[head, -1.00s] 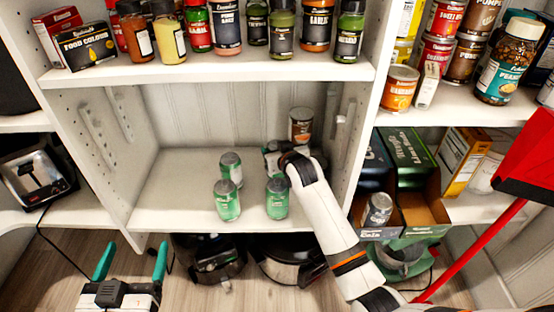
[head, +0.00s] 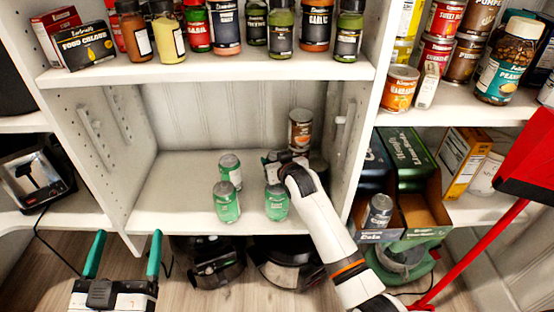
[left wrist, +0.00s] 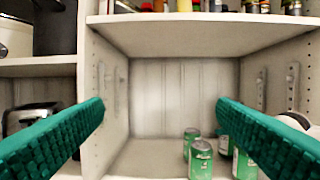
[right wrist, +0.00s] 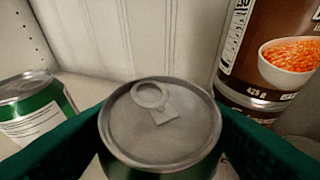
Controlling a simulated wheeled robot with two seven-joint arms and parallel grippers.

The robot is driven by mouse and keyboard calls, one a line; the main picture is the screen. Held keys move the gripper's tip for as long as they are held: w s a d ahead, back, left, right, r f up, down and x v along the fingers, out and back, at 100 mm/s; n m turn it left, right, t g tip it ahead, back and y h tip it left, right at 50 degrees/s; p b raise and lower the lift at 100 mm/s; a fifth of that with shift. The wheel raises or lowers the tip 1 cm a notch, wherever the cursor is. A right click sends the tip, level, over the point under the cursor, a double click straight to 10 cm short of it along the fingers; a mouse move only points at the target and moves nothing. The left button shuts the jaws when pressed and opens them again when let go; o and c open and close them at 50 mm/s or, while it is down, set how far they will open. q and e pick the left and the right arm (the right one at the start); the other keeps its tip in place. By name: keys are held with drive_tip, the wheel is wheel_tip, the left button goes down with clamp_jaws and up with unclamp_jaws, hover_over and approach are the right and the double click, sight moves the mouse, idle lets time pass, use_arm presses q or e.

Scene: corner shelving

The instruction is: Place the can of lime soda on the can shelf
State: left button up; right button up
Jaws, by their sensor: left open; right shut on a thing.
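The can of lime soda (right wrist: 160,125), with a silver top and green side, is between the fingers of my right gripper (right wrist: 160,135). My right gripper (head: 274,163) is shut on it, over the back right of the middle shelf (head: 180,190). In the head view the gripper and arm mostly hide this can, and I cannot tell whether it touches the shelf. Other green cans stand upright there: one at front left (head: 226,203), one behind it (head: 230,168), one at front right (head: 277,203). My left gripper (head: 124,256) is open and empty in front of the shelf.
A brown-labelled can (head: 300,130) stands at the shelf's back right, close to the held can. A spice shelf (head: 200,72) is above. Open boxes with a soda can (head: 379,210) stand right of the divider. The shelf's left half is clear.

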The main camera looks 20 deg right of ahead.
drive_tip(key=o, duration=1.2)
drive_tip(key=shift+s+f, duration=0.15)
drive_tip(key=shift+f, duration=0.35)
drive_tip(key=shift+o, duration=0.7)
drive_tip(key=shift+f, duration=0.15)
drive_tip(key=shift+r, duration=0.25)
drive_tip(key=w+r+p+v, duration=0.1)
drive_tip(key=p+v, duration=0.3)
drive_tip(key=v, duration=0.8)
use_arm(q)
drive_tip(key=s+a+f+g+y, duration=0.1)
drive_tip(key=s+a+f+g, duration=0.1)
drive_tip(key=f+g, duration=0.3)
drive_tip(key=s+a+f+g+y, duration=0.2)
drive_tip(key=s+f+g, duration=0.2)
drive_tip(key=f, duration=0.5)
drive_tip(key=shift+s+n+g, duration=0.3)
drive_tip(key=shift+s+g, duration=0.05)
drive_tip(key=shift+g, duration=0.75)
use_arm(e)
drive_tip(key=s+a+f+n+g, duration=0.1)
drive_tip(key=s+f+g, duration=0.1)
drive_tip(key=s, duration=1)
drive_tip(key=s+a+f+g+y, duration=0.1)
drive_tip(key=s+f+g, duration=0.1)
drive_tip(key=s, duration=1)
drive_tip(key=shift+s+n+g, duration=0.4)
drive_tip(key=shift+g, duration=0.1)
